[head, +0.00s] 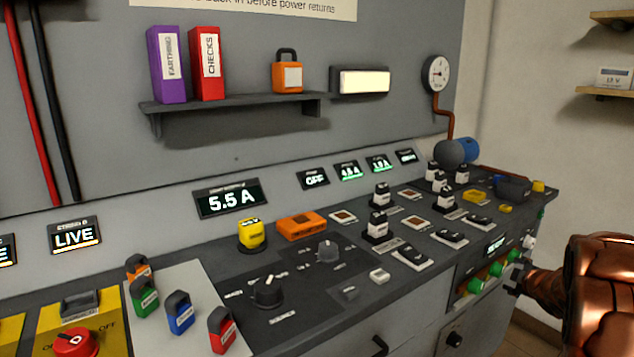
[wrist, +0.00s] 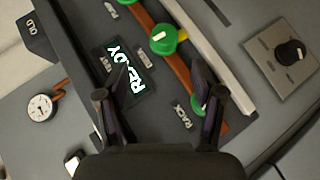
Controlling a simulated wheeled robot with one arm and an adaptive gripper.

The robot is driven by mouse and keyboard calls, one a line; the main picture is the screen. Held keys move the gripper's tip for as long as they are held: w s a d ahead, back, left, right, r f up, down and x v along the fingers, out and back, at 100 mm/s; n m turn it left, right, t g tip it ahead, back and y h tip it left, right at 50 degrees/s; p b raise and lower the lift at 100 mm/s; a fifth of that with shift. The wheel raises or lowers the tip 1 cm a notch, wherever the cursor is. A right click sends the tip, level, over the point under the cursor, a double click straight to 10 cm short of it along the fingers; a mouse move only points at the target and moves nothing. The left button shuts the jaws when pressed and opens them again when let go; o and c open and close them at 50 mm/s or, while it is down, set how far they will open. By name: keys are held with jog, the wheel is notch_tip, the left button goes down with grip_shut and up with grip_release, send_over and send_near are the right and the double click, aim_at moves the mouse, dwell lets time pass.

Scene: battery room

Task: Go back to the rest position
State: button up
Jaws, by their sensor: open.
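My gripper (head: 516,281) is at the right in the head view, beside the console's front panel, with my copper-coloured arm behind it. In the wrist view its two dark fingers (wrist: 162,85) stand apart with nothing held between them. A green knob (wrist: 165,40) with a pale mark lies just beyond the fingers. Another green knob (wrist: 197,104) is partly hidden by the right finger; I cannot tell whether they touch. A READY display (wrist: 128,72) shows behind the left finger. The green knobs also show in the head view (head: 496,269).
The console top carries padlocks (head: 180,313), a yellow block (head: 252,235), black dials (head: 268,292) and several switches (head: 378,226). A shelf (head: 240,104) with binders is above. A panel dial (wrist: 290,53) is right in the wrist view. Floor shows below my arm.

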jog(key=s+a+r+m+g+h+p, duration=0.2)
jog(key=s+a+r+m+g+p, duration=0.45)
jog(key=s+a+r+p, duration=0.55)
jog(key=s+a+r+m+g+y+p, duration=0.1)
jog(key=s+a+r+g+p, duration=0.1)
jog(key=s+a, duration=0.6)
jog(key=s+a+r+m+g+y+p, duration=0.2)
jog(key=s+a, duration=0.7)
jog(key=s, duration=0.5)
jog(key=s+a+r+m+g+y+p, duration=0.1)
jog(key=s+a+r+g+y+p, duration=0.1)
jog(key=s+a+r+p, duration=0.4)
jog(key=s+a+r+g, duration=0.1)
jog(key=s+a, duration=0.2)
jog(key=s, duration=0.2)
jog(key=shift+s+r+m, duration=0.2)
jog(key=shift+r+m, duration=0.15)
jog(key=shift+g, duration=0.25)
